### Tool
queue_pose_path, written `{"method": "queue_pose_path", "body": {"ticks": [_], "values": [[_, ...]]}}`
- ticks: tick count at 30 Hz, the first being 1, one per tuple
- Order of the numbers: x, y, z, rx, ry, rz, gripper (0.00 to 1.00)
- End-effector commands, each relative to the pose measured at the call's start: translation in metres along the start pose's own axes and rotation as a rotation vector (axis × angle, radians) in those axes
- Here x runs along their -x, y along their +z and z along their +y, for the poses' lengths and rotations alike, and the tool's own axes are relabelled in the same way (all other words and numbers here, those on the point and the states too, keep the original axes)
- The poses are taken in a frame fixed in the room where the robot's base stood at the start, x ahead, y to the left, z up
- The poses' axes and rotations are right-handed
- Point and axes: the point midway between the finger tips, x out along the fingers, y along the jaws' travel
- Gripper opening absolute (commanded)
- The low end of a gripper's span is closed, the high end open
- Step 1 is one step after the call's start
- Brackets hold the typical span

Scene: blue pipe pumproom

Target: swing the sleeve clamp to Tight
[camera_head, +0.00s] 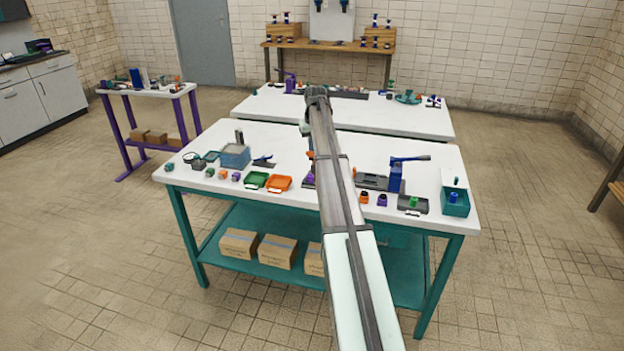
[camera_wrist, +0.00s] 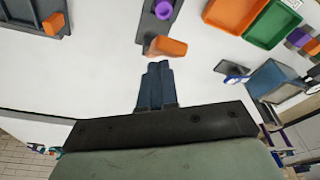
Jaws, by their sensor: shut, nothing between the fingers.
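A dark grey base (camera_wrist: 148,28) with a purple round part (camera_wrist: 163,9) and an orange lever-like piece (camera_wrist: 166,46) at its end lies at the top middle of the wrist view. It looks like the sleeve clamp; I can read no Tight mark. My gripper (camera_wrist: 157,66) is shut and empty, its fingertips just below the orange piece. I cannot tell whether they touch it.
An orange tray (camera_head: 279,183) and a green tray (camera_head: 256,180) lie left of the arm, with a blue bin (camera_head: 234,156) beyond. To the right stand a blue upright fixture with a lever (camera_head: 396,178) and a teal box (camera_head: 456,205). White tabletop is clear around the fingers.

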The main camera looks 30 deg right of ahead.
Motion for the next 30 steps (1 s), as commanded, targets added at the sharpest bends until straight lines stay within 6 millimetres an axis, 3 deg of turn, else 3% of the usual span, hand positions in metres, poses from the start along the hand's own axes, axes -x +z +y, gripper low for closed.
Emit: {"method": "queue_pose_path", "body": {"ticks": [15, 30], "values": [[0.003, 0.015, -0.009, 0.000, 0.000, 0.000, 0.00], [0.020, 0.004, -0.005, 0.000, 0.000, 0.001, 0.00]]}}
